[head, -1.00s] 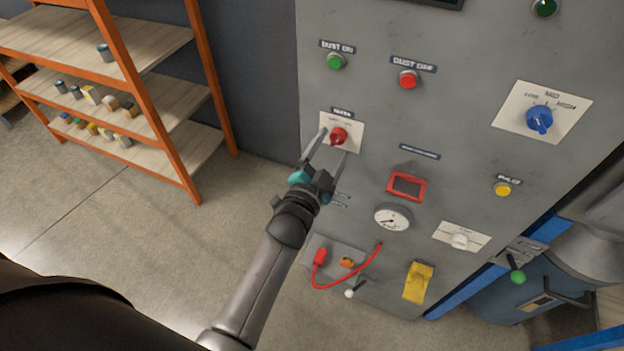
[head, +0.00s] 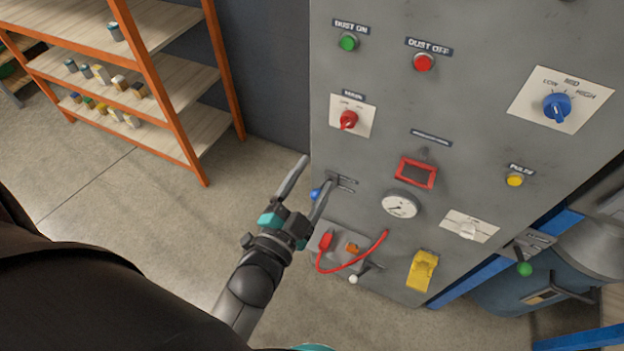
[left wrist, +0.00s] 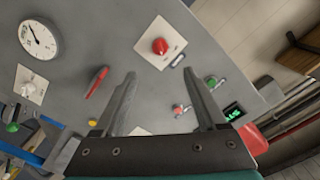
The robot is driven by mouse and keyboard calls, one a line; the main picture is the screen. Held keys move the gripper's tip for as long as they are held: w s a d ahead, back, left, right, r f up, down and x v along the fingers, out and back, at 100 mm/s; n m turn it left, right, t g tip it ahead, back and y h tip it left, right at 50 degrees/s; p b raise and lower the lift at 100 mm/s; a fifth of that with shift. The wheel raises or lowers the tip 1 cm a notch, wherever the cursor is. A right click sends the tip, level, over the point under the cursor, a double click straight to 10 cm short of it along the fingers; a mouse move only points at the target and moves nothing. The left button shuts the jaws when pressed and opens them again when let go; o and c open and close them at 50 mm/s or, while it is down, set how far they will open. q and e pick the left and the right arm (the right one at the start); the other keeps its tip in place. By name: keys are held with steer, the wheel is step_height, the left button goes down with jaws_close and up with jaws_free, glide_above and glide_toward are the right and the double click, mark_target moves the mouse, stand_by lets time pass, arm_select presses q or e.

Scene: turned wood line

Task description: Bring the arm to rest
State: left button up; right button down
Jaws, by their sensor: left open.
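My left gripper (head: 308,188) is open and empty in the head view, in front of the lower left part of the grey control panel (head: 385,60). One finger overlaps a blue-knobbed lever (head: 318,193) in the picture; I cannot tell whether they touch. In the left wrist view the two fingers (left wrist: 165,90) stand wide apart with nothing between them. The red rotary knob (head: 348,119) on its white plate is above the gripper, clear of it, and shows in the left wrist view (left wrist: 160,46). My right gripper is not in view.
The panel carries a green button (head: 348,42), a red button (head: 423,62), a blue dial (head: 557,106), a gauge (head: 400,204), a red cable (head: 360,262) and a yellow part (head: 422,270). An orange shelf rack (head: 170,95) stands left. The floor (head: 110,190) between is clear.

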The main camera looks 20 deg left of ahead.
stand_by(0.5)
arm_select(q)
steer(key=s+d+f+n+g+b, duration=0.1)
steer(key=s+f+g+b, duration=0.2)
steer(key=f, duration=0.9)
steer(key=s+d+f+n+g+b, duration=0.1)
steer(key=s+f+n+g+b, duration=0.2)
steer(key=f, duration=0.9)
steer(key=s+f+g+b, duration=0.2)
steer(key=s+f+g, duration=0.15)
steer(key=f, duration=0.85)
steer(key=s+a+f+n+g+b, duration=0.1)
steer(key=s+a+f+g+b, duration=0.1)
steer(key=s+f, duration=0.7)
steer(key=s+a+f+n+g+b, duration=0.1)
steer(key=s+a+f+g+b, duration=0.2)
steer(key=s+f, duration=0.7)
steer(key=s+g, duration=0.2)
steer(key=shift+s+a+n+y+b, duration=0.3)
steer(key=shift+s+a+b, duration=0.05)
steer(key=shift+s+b, duration=0.05)
steer(key=shift+s+a+g, duration=0.1)
steer(key=shift+s+g, duration=0.1)
steer(key=shift+g, duration=0.05)
steer(key=shift+c, duration=0.2)
